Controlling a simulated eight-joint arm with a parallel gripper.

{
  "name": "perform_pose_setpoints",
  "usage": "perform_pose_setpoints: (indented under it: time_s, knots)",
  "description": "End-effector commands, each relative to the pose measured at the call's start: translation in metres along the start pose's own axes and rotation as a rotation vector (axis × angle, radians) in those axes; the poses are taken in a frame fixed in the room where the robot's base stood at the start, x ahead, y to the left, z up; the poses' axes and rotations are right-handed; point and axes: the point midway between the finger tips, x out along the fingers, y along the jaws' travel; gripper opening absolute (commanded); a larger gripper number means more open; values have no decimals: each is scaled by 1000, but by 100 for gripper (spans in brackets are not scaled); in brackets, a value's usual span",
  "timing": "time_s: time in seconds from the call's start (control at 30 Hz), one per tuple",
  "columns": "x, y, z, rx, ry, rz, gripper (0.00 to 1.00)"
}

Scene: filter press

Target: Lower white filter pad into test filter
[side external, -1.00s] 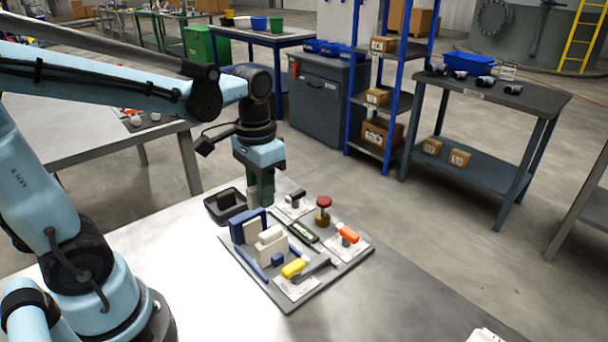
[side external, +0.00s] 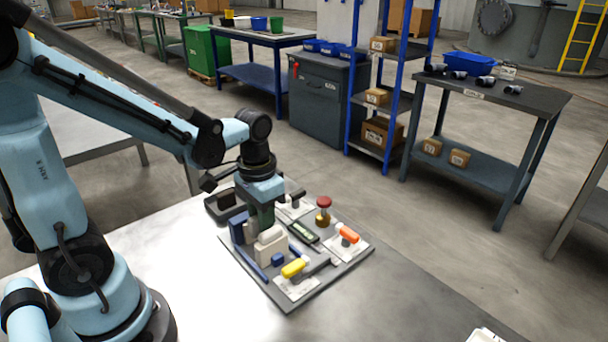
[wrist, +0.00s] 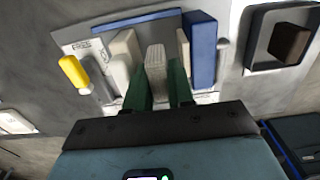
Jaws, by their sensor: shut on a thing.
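My gripper (wrist: 160,80) has green fingers shut on a white ribbed filter pad (wrist: 156,60), held upright between them. In the side external view my gripper (side external: 262,218) is low over the test filter, and the pad is hidden there. The test filter has a blue end plate (wrist: 202,50) on the right and cream plates (wrist: 122,55) on the left; it also shows a cream block (side external: 270,246) in the side external view. The pad sits in the gap between the cream plates and a thin cream plate (wrist: 183,50). I cannot tell whether it touches the bottom.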

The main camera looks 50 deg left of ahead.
Motion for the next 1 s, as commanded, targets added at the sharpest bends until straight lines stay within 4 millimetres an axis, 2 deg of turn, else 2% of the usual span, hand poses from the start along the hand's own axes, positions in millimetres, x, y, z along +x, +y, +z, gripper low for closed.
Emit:
perform_pose_setpoints:
  time_s: [0.5, 1.0]
  knots:
    - [36, 0, 0, 0, 0, 0, 0]
    - [40, 0, 0, 0, 0, 0, 0]
